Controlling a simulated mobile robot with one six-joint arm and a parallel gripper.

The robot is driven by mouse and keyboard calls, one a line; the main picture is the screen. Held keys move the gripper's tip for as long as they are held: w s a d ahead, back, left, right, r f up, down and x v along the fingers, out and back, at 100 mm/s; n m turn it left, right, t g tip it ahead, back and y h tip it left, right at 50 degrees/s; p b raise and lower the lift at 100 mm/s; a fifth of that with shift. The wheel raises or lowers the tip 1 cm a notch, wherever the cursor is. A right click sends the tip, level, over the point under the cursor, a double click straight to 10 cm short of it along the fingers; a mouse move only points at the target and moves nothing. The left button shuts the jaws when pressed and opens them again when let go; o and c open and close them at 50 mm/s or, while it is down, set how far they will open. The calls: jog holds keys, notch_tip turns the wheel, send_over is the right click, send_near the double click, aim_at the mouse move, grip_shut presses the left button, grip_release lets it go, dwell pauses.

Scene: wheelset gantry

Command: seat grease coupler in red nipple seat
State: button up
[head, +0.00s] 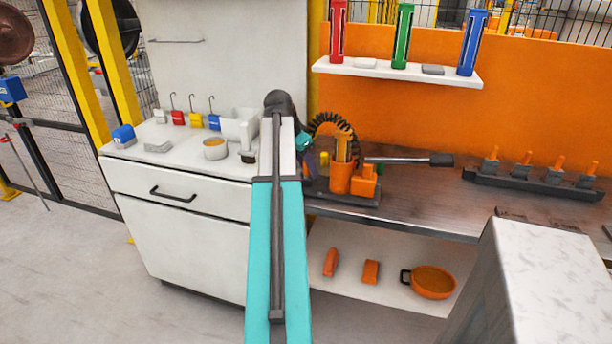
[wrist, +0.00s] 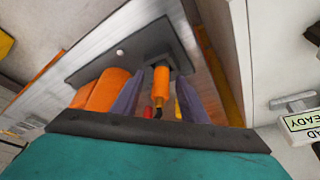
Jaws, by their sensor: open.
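My gripper (wrist: 158,105) is open, with one purple-grey finger on each side of a slim orange cylinder (wrist: 161,80) with a dark tip. This looks like the grease coupler, but I cannot be sure; gaps show beside it. A small red piece (wrist: 148,112) shows low between the fingers, mostly hidden; I cannot tell if it is the red nipple seat. In the head view my gripper (head: 311,163) is just left of the orange grease pump (head: 341,178), partly hidden by my arm. A black coiled hose (head: 333,122) arches behind it.
The pump stands on a dark plate on the workbench (head: 420,205), its lever (head: 405,161) pointing right. A dark rack (head: 530,187) with several orange-topped pieces is farther right. A white cabinet (head: 180,180) carries small items at left. Red, green and blue uprights stand on a shelf (head: 395,70).

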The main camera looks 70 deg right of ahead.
dwell(0.5)
grip_shut()
jog(key=shift+r, duration=0.1)
jog(key=shift+d+r+b, duration=0.1)
jog(key=shift+r+b, duration=0.2)
jog(key=shift+r, duration=1.3)
jog(key=s+a, duration=0.4)
jog(key=a, duration=0.2)
jog(key=s+a+r+b, duration=0.1)
jog(key=s+a, duration=0.4)
jog(key=a, duration=0.2)
jog(key=shift+a+r, duration=0.2)
jog(key=shift+r, duration=0.1)
